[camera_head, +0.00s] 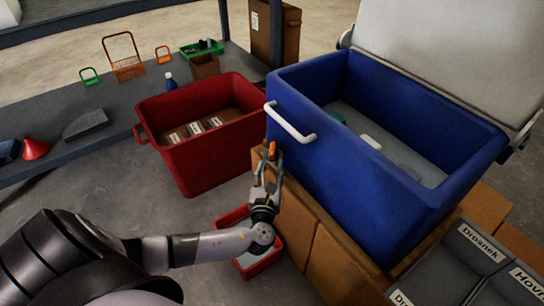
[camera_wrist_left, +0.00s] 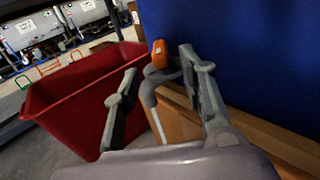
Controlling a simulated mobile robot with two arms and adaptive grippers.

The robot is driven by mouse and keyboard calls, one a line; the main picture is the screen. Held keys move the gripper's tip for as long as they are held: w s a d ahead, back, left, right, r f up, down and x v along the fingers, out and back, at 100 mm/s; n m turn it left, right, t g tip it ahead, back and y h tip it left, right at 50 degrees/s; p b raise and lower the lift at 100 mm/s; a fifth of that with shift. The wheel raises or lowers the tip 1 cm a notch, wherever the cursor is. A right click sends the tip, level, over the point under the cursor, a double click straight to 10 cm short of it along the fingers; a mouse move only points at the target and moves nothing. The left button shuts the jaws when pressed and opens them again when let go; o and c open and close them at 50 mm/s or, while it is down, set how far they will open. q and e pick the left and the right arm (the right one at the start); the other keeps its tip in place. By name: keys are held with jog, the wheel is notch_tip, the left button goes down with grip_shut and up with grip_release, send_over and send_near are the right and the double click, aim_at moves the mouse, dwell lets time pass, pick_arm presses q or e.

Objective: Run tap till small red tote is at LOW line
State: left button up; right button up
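The tap has an orange handle (camera_head: 273,150) and stands at the front corner of the blue tank. In the left wrist view the orange handle (camera_wrist_left: 159,54) and grey spout (camera_wrist_left: 148,95) show between the fingers. My left gripper (camera_head: 270,174) is open, its fingers spread on either side of the tap; I cannot tell whether they touch it. The small red tote (camera_head: 278,238) is on the floor below the gripper. My left wrist hides part of it; a pale grey inside shows, but its LOW line and water level cannot be made out. My right gripper is not in view.
The big blue tank (camera_head: 350,200) stands on wooden boxes (camera_head: 328,262) at right, its pale lid raised. A large red tote (camera_head: 207,160) with labelled brown contents is at left. Grey labelled boxes (camera_head: 450,262) are at lower right. A low shelf (camera_head: 120,110) with small items runs behind.

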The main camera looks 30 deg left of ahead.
aim_at(271, 158)
pick_arm(q)
jog(key=b+x, duration=0.1)
jog(key=x, duration=0.5)
jog(key=shift+w+a, duration=0.2)
jog(key=shift+w, duration=0.2)
jog(key=shift+c, duration=0.5)
grip_shut()
